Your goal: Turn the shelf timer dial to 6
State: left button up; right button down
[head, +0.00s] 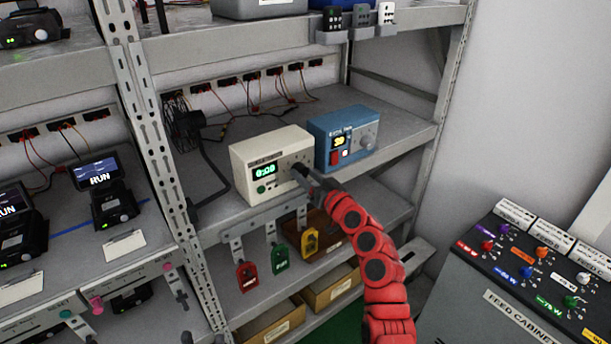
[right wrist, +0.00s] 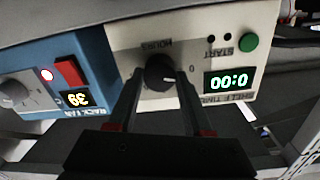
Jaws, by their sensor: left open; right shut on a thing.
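The shelf timer (head: 255,157) is a cream box on the middle shelf, with a green display reading 0:00 and a green button. Its black dial (right wrist: 160,72) shows in the right wrist view, where the timer (right wrist: 228,35) appears upside down. My right gripper (head: 303,173) is at the timer's front, its fingers (right wrist: 163,92) shut on the dial from both sides. A short white mark on the dial points right in that view, roughly towards a printed 0. The other dial numbers are too small or hidden to read. My left gripper is not in view.
A blue box (head: 350,127) with its own knob, red switch and display stands close to the right of the timer. Red, green and yellow tags (head: 279,258) hang below the shelf edge. A feed cabinet (head: 500,275) with coloured knobs stands at right. A rack upright (head: 150,150) is at left.

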jog(key=m, duration=0.2)
jog(key=shift+d+m, duration=0.1)
jog(key=shift+m, duration=0.3)
jog(key=m, duration=0.2)
jog(key=shift+w+m, duration=0.1)
jog(key=shift+m, duration=0.3)
jog(key=m+p, duration=0.1)
jog(key=m, duration=0.4)
jog(key=shift+r+g+p, duration=0.1)
jog(key=shift+g+p, duration=0.2)
jog(key=shift+p, duration=0.1)
jog(key=m+p, duration=0.2)
jog(key=m, duration=0.3)
jog(key=shift+d, duration=0.1)
jog(key=m+p, duration=0.1)
jog(key=m, duration=0.2)
jog(key=shift+m+y, duration=0.3)
jog(key=shift+m, duration=0.1)
jog(key=shift+f+m+p, duration=0.2)
jog(key=shift+m+p, duration=0.55)
jog(key=shift+m, duration=0.65)
jog(key=shift+f, duration=0.1)
jog(key=shift+c, duration=1.6)
grip_release()
